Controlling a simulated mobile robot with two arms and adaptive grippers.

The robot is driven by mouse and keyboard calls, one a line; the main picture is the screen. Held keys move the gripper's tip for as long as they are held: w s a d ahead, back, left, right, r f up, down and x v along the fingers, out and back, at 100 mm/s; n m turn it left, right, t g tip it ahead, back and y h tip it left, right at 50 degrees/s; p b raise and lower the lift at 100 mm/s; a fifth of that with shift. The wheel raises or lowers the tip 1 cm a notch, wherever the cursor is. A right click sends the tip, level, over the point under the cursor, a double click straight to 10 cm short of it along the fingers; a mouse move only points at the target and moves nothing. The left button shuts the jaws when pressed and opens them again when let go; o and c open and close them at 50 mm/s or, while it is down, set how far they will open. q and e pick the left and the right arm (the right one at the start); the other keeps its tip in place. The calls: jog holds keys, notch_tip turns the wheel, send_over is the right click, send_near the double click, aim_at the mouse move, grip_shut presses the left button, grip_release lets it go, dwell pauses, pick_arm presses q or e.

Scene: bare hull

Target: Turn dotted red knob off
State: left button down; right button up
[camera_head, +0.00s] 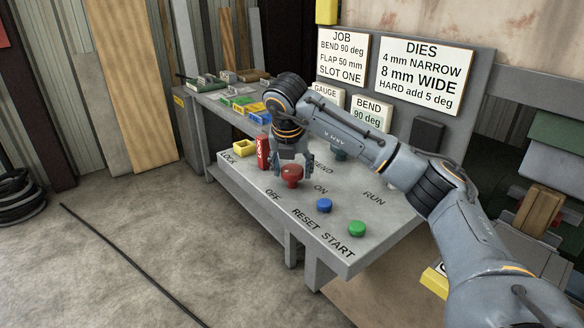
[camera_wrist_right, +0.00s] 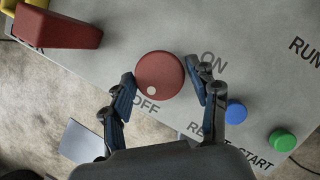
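The red knob (camera_head: 291,175) is a round red dial on the grey panel (camera_head: 240,176), between the OFF and ON labels. In the right wrist view the knob (camera_wrist_right: 160,76) shows one pale dot near its rim, on the side towards the OFF label. My right gripper (camera_head: 287,160) is above the knob, pointing down. In the right wrist view its two fingers (camera_wrist_right: 164,92) are spread, one on each side of the knob; I cannot tell whether they touch it. My left gripper is not in view.
A blue button (camera_head: 323,205) and a green button (camera_head: 357,228) sit to the right, by RESET and START. A red block (camera_head: 263,153) stands close to the left of the gripper, with a yellow tray (camera_head: 244,149) beyond. Sign boards rise behind.

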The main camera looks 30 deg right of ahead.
jog(key=shift+o, duration=0.4)
jog(key=shift+r, duration=0.1)
jog(key=shift+r, duration=0.15)
jog(key=v, duration=1.1)
jog(key=shift+s+r, duration=0.15)
jog(key=shift+r, duration=0.1)
jog(key=shift+a, duration=0.1)
